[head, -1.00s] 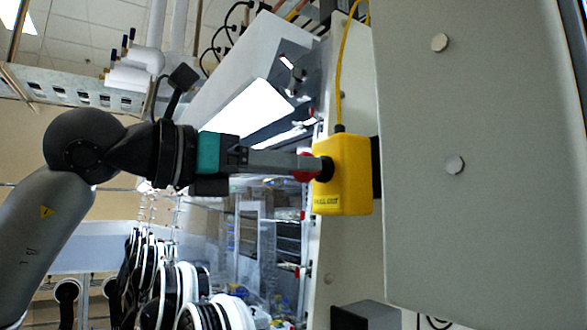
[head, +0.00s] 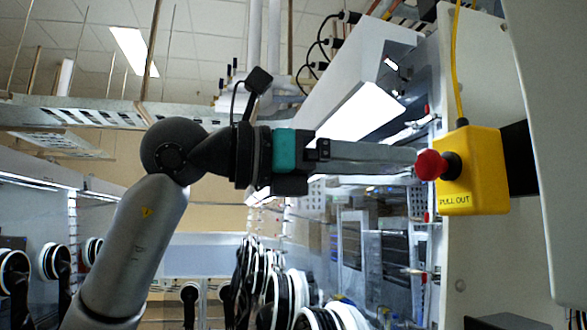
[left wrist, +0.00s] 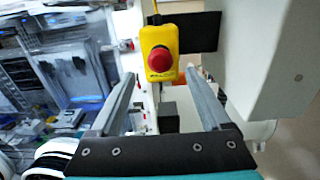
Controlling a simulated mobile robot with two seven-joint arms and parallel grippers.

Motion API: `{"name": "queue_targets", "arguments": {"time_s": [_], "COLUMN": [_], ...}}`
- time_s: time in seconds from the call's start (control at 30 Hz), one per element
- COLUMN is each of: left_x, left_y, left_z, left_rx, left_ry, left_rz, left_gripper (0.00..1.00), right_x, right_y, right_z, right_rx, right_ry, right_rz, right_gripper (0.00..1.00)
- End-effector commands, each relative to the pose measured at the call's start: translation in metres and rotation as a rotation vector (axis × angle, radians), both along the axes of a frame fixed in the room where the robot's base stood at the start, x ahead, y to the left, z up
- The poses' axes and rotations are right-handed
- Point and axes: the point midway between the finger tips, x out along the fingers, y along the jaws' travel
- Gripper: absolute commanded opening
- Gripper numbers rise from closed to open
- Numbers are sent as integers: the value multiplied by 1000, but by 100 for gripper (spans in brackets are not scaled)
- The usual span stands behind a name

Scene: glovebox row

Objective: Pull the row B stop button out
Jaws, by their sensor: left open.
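The yellow stop box (head: 485,185), marked PULL OUT, is fixed on a dark mount at the right of the head view. Its red mushroom button (head: 431,165) faces left, with a black collar between cap and box. My left gripper (head: 414,160) is open and empty, its fingertips at the near side of the button. In the left wrist view the red button (left wrist: 160,60) and yellow box (left wrist: 158,35) lie ahead, between the two spread fingers (left wrist: 162,76). I cannot see the fingers touching the button. My right gripper is in neither view.
A yellow cable (head: 456,70) runs up from the box. A large grey panel (head: 545,120) stands close on the right. Glovebox windows and black-and-white glove ports (head: 285,295) lie below and behind my left arm.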

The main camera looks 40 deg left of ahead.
Motion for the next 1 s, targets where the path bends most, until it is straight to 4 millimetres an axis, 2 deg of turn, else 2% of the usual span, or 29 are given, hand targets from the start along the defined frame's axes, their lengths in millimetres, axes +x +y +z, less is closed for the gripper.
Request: {"name": "queue_targets", "arguments": {"time_s": [0.03,0.2,0.4,0.6,1.0], "left_x": [-10,-43,-69,-80,-80], "left_y": [10,34,55,62,62], "left_z": [-2,-2,-1,0,0], "left_rx": [0,0,0,2,2], "left_ry": [-4,-4,-2,-1,-1], "left_rz": [6,5,3,0,0], "left_gripper": [81,81,81,81,81], "right_x": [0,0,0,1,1], "right_y": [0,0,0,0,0], "right_z": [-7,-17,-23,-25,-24], "right_rx": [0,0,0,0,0], "right_ry": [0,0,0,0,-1], "right_rz": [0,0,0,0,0], "right_gripper": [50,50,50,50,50]}}
